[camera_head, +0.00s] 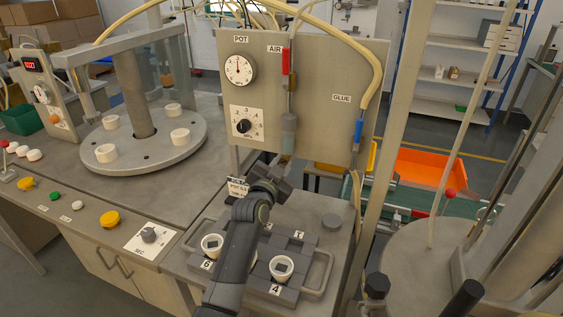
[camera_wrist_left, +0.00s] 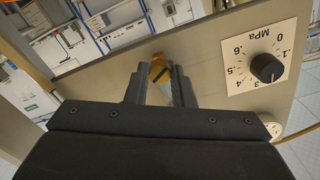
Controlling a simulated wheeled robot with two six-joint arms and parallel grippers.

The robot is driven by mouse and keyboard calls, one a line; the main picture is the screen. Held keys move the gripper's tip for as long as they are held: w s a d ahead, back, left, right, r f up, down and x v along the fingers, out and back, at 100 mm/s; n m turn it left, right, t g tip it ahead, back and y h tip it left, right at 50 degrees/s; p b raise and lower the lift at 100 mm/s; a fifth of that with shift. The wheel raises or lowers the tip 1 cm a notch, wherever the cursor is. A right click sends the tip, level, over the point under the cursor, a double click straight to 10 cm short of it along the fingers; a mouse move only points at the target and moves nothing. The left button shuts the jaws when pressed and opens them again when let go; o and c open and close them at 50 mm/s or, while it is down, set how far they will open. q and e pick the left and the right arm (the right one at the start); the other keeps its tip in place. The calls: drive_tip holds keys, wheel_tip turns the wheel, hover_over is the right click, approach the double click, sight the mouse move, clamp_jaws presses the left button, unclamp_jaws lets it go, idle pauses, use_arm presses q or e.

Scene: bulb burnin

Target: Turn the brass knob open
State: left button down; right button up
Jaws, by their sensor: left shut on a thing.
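The brass knob (camera_wrist_left: 161,72) shows in the left wrist view as a yellow-brown piece between my fingers, at the lower edge of the grey panel. A dark slanted mark shows on it. My left gripper (camera_wrist_left: 163,80) is shut on it, one finger on each side. In the head view my left gripper (camera_head: 272,180) is just below the panel (camera_head: 320,140), and the knob is hidden behind it. How far the knob is turned I cannot tell. My right gripper is not in view.
The panel carries a POT gauge (camera_head: 239,69), a black MPa dial (camera_head: 243,126), a red AIR fitting (camera_head: 286,62) and a blue GLUE fitting (camera_head: 358,130). White cups (camera_head: 212,245) sit in a numbered grey tray (camera_head: 313,262) beneath my arm. A round turntable (camera_head: 150,160) stands at left.

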use_arm(q)
drive_tip(key=n+p, duration=0.2)
drive_tip(key=n, duration=0.4)
drive_tip(key=shift+n+p, duration=0.3)
drive_tip(key=shift+p, duration=0.05)
drive_tip(key=n+p, duration=0.1)
drive_tip(key=n, duration=0.3)
drive_tip(key=shift+p, duration=0.35)
drive_tip(key=shift+n, duration=0.6)
drive_tip(key=c, duration=1.3)
unclamp_jaws()
drive_tip(key=shift+o, duration=0.2)
